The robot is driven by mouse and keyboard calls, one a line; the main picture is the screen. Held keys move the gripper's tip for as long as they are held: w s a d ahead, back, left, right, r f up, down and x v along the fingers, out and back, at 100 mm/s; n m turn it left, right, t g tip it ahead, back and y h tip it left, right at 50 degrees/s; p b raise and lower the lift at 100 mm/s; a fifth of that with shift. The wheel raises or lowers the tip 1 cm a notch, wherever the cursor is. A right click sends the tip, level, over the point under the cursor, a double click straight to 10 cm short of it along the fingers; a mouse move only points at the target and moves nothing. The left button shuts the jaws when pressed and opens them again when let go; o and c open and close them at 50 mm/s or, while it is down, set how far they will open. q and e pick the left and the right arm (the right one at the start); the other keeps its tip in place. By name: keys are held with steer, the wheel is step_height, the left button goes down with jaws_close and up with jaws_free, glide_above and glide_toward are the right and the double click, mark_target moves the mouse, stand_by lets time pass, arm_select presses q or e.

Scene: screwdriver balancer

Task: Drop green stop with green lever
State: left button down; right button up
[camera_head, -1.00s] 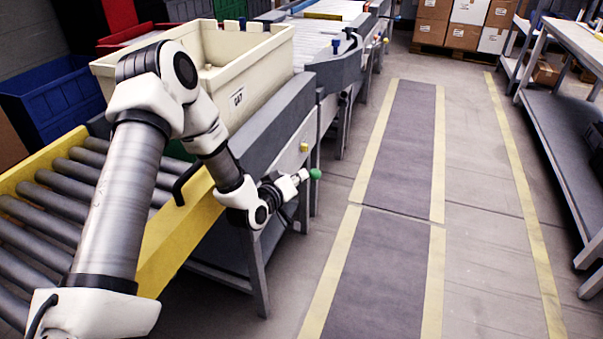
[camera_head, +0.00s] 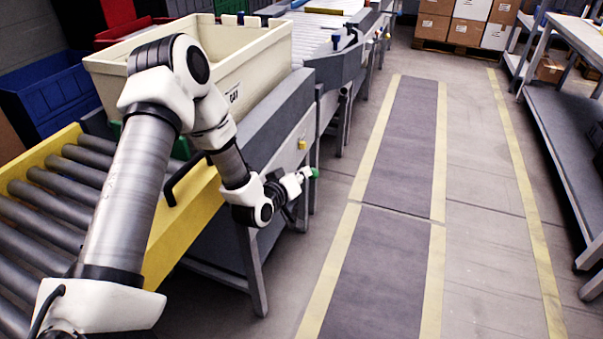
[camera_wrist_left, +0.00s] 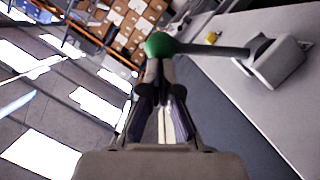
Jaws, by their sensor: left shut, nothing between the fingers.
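The green lever (camera_head: 314,173) is on the side of the grey conveyor frame, just beyond my left gripper (camera_head: 297,183). A green part, perhaps the green stop (camera_head: 180,148), shows by the lower front of the crate, mostly hidden by my arm. My right gripper is not in view.
A cream crate (camera_head: 270,50) sits on the conveyor line behind my left arm. A yellow-railed roller conveyor (camera_head: 65,145) is at left. A yellow knob (camera_head: 302,145) sits above the lever. The taped floor lane (camera_head: 405,150) is clear; a grey shelf (camera_head: 570,130) stands right.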

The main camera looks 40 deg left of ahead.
arm_select(q)
steer(key=shift+d+f, duration=0.15)
step_height(320, 180, down, 13)
steer(key=d+m+g+y+b, duration=0.1)
steer(key=d+m+y+b, duration=0.1)
steer(key=m, duration=0.7)
steer(key=shift+w+d+f+y+b, duration=0.15)
steer(key=shift+w+d+y+b, duration=0.2)
steer(key=shift+y, duration=1.05)
steer(key=shift+a, duration=0.1)
